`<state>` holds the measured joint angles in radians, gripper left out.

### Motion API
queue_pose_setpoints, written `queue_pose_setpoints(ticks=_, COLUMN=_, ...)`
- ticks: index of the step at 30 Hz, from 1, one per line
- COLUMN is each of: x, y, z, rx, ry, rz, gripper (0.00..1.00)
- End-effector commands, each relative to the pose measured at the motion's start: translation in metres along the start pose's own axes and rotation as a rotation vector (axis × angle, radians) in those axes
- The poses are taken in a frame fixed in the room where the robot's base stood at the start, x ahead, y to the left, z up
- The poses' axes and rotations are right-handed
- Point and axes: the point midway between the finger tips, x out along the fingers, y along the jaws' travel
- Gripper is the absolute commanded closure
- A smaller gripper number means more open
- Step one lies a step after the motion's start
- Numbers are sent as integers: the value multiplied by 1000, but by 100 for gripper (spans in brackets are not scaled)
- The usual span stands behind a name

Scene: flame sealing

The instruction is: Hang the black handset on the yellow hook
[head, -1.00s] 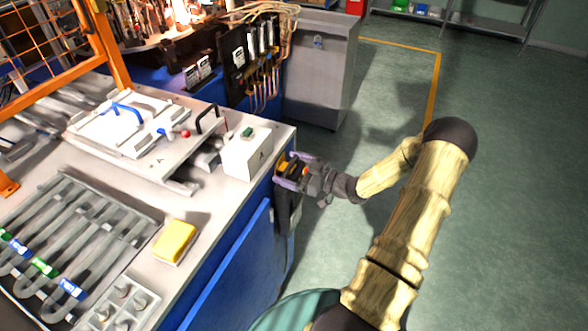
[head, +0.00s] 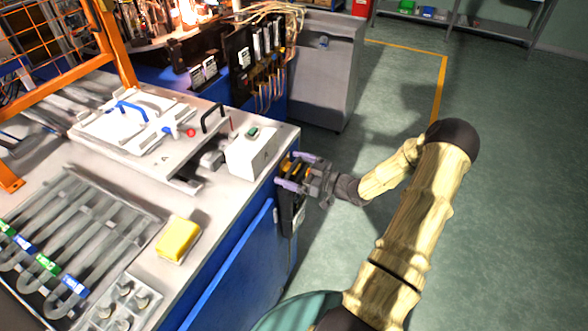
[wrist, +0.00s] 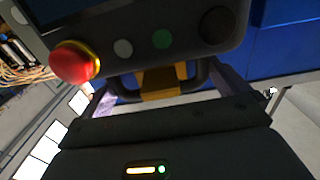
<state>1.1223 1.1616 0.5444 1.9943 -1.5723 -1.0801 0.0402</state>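The black handset (head: 292,212) hangs upright against the end of the blue workbench. In the wrist view its body (wrist: 140,30) fills the top, with a red button, a screen edge and a dark handle loop below. The yellow hook (wrist: 158,82) shows at the middle of that loop, overlapping the handle bar; its seating is partly hidden. In the head view a bit of yellow (head: 291,167) shows between the fingers. My gripper (head: 297,172) is at the top of the handset, its lavender fingers spread wide beside both ends of the handle. Contact with the handle is unclear.
The workbench top (head: 215,215) carries a white control box (head: 250,152), a yellow sponge (head: 178,239) and a fixture plate (head: 140,135). A grey cabinet (head: 325,75) stands behind. The green floor (head: 520,200) to the right is clear.

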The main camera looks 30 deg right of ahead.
Motion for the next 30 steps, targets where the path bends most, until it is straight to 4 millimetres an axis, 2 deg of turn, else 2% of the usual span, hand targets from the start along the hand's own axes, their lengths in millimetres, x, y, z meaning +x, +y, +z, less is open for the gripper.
queue_pose_setpoints(ticks=6, x=-4, y=0, z=3, rx=2, ry=-6, rz=3, gripper=0)
queue_pose_setpoints(ticks=11, x=-21, y=1, z=3, rx=-1, ry=-6, rz=4, gripper=0)
queue_pose_setpoints(ticks=30, x=-146, y=1, z=2, rx=-1, ry=-4, rz=3, gripper=0)
